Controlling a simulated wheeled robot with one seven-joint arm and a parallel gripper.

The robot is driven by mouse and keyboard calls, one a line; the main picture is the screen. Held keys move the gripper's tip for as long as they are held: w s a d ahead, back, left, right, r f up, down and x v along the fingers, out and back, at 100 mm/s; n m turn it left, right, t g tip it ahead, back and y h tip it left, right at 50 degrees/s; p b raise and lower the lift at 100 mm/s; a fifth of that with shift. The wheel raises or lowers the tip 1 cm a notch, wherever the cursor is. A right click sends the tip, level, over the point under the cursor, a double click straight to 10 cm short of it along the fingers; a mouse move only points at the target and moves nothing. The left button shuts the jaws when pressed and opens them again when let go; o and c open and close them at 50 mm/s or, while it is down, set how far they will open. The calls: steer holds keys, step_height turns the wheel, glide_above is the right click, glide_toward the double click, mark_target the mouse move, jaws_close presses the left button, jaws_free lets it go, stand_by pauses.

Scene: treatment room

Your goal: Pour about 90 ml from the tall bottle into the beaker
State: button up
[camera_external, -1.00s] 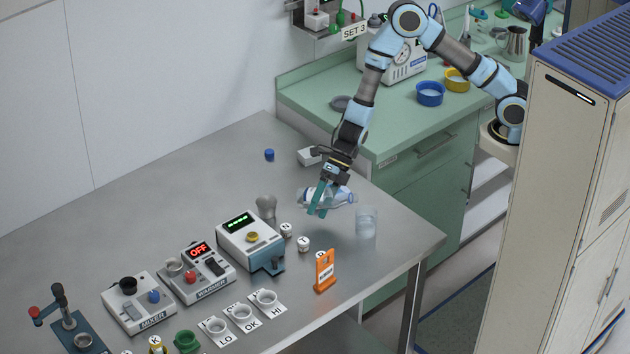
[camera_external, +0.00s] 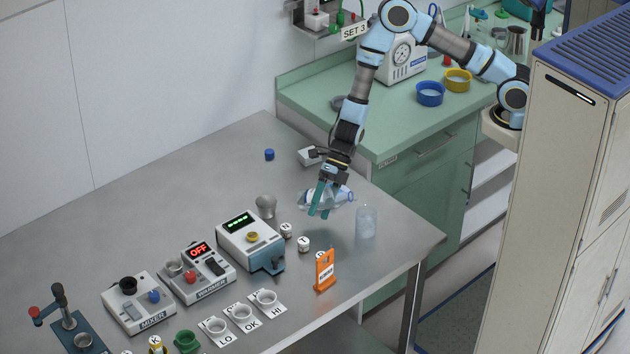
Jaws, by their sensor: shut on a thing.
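My gripper (camera_external: 320,205) is shut on the tall bottle (camera_external: 339,196), a clear bottle with a bluish look. The bottle is tipped nearly on its side above the table, its narrow end to the right. The beaker (camera_external: 367,222) is clear and stands upright on the table, to the right of and a little below the bottle in the picture. The bottle's right end is near the beaker's rim, apart from it in the picture. I cannot make out a stream or the liquid level in the beaker.
An orange tag stand (camera_external: 325,270) stands in front of the beaker. Small white jars (camera_external: 303,244), a box with a green display (camera_external: 248,240) and the warmer (camera_external: 197,273) are to the left. A blue cap (camera_external: 269,155) lies farther back. The table's right edge is near the beaker.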

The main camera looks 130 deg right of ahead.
steer(key=shift+r+p, duration=0.3)
steer(key=shift+p, duration=0.2)
steer(key=shift+s+a+y+p, duration=0.15)
steer(key=shift+y+p, duration=0.15)
steer(key=shift+p, duration=0.5)
steer(key=shift+f+g, duration=0.1)
steer(key=shift+g, duration=0.2)
steer(key=shift+a+m+y+b, duration=0.2)
steer(key=shift+m+y+b, duration=0.1)
steer(key=shift+s, duration=0.1)
